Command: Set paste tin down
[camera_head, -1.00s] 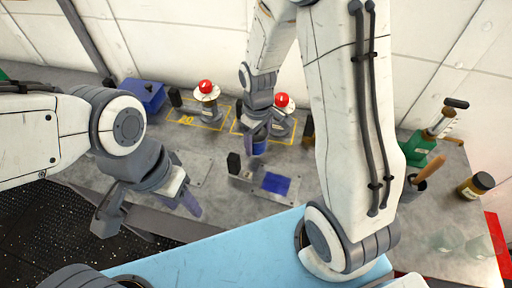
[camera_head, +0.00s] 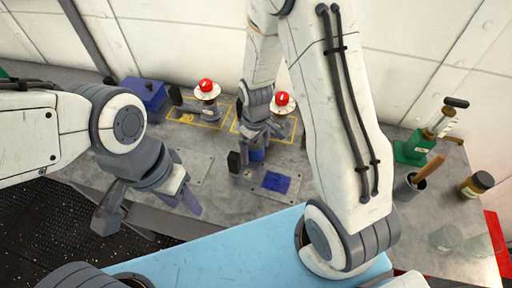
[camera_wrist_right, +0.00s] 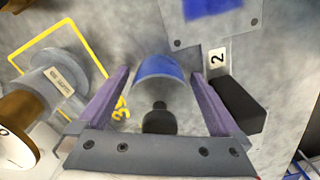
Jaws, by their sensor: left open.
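The paste tin (camera_head: 257,155), a blue tin, is at the right gripper's tips, mostly covered from above. In the right wrist view the blue tin (camera_wrist_right: 160,70) lies between the fingertips, with a black knobbed part (camera_wrist_right: 158,120) nearer the palm. My right gripper (camera_head: 257,146) looks open around it, with a narrow gap showing beside each finger (camera_wrist_right: 160,80). The tin appears at or very near the deck; contact underneath is hidden. My left gripper (camera_head: 150,210) is open and empty over the deck's front left edge.
A metal plate with a blue square (camera_head: 277,182) lies just in front, with a black block (camera_head: 234,160) beside it. Red-topped posts (camera_head: 206,88) stand on yellow-outlined spots behind. A blue box (camera_head: 145,94), green device (camera_head: 415,147), cup (camera_head: 408,187) and jar (camera_head: 476,185) stand further out.

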